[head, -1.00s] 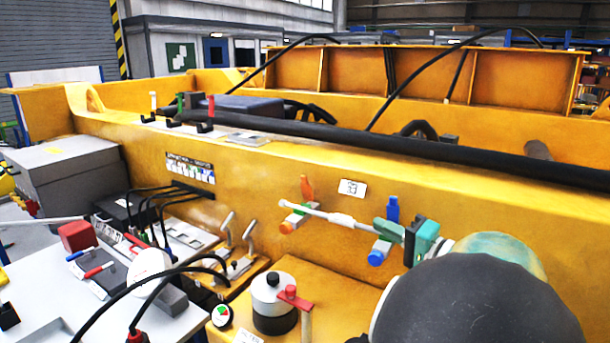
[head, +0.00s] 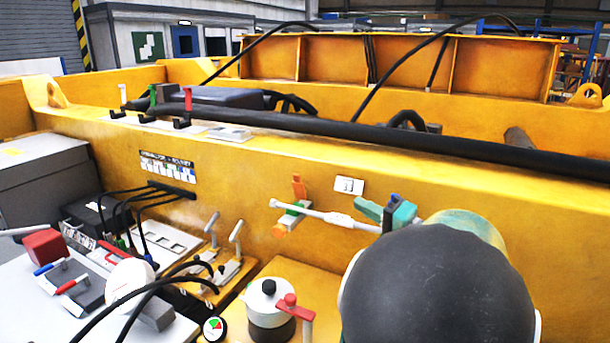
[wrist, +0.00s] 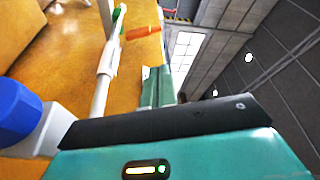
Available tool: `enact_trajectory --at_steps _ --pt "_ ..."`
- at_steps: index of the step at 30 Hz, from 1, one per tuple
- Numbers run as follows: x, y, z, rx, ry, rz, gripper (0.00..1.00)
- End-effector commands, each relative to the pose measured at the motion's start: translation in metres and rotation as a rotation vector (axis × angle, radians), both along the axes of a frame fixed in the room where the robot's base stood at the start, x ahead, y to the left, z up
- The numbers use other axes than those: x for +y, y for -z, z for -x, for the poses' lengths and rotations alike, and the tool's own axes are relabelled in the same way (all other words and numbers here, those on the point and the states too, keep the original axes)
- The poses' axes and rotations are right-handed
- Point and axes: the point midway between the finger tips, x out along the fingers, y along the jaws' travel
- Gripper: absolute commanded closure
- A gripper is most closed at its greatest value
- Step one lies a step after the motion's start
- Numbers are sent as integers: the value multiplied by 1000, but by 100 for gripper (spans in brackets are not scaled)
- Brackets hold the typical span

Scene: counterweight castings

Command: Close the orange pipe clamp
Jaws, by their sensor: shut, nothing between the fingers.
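The orange pipe clamp (head: 299,188) is on the yellow beam's side, at the left end of a white pipe (head: 330,215). Its orange lever stands up above the pipe, over a green part and an orange knob (head: 279,231). In the wrist view the orange lever (wrist: 138,32) sticks out to the right of the pipe, past the fingertips. My teal gripper (head: 358,203) is shut and empty, right of the lever and apart from it; its closed fingers also show in the wrist view (wrist: 154,72). A blue clamp (head: 394,200) is mostly hidden behind my gripper.
A blue knob (wrist: 15,110) is close beside my gripper in the wrist view. A white label plate (head: 349,185) is right of the orange lever. Black cables (head: 150,290) loop at the lower left.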

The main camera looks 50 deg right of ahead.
Motion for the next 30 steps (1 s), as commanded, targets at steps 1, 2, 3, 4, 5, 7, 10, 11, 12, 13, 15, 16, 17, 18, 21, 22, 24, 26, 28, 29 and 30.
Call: enact_trajectory --at_steps 1,2,3,4,5,7,10,11,12,13,15,16,17,18,21,22,24,26,28,29,30 --pt "1 -1 -10 0 -4 -1 100" --pt "0 -1 -15 2 -5 -1 100" --pt "-1 -2 -23 0 -4 -1 100" --pt "-1 -3 -29 0 -4 -1 100" --pt "-1 -4 -35 1 -4 -1 100" --pt "-2 -5 -49 0 -3 0 100" --pt "-3 -7 -70 1 -3 -1 100" --pt "-3 -8 -77 1 -5 0 100" --pt "-3 -9 -85 1 -4 -1 100" --pt "-3 -10 -91 0 -3 -1 100" --pt "-4 -11 -105 1 -4 -1 100" --pt "-4 -11 -111 1 -4 -1 100" --pt "-4 -12 -117 0 -4 -1 100" --pt "-4 -13 -126 1 -5 0 100" --pt "-5 -15 -145 0 -3 -1 100" --pt "-5 -16 -150 0 -4 -1 100" --pt "-6 -18 -161 1 -3 0 100" --pt "-6 -18 -168 1 -3 -1 100" --pt "-6 -19 -175 1 -2 -1 100" --pt "-7 -19 -176 1 -2 -1 100" --pt "-7 -20 -178 0 -1 -1 100"
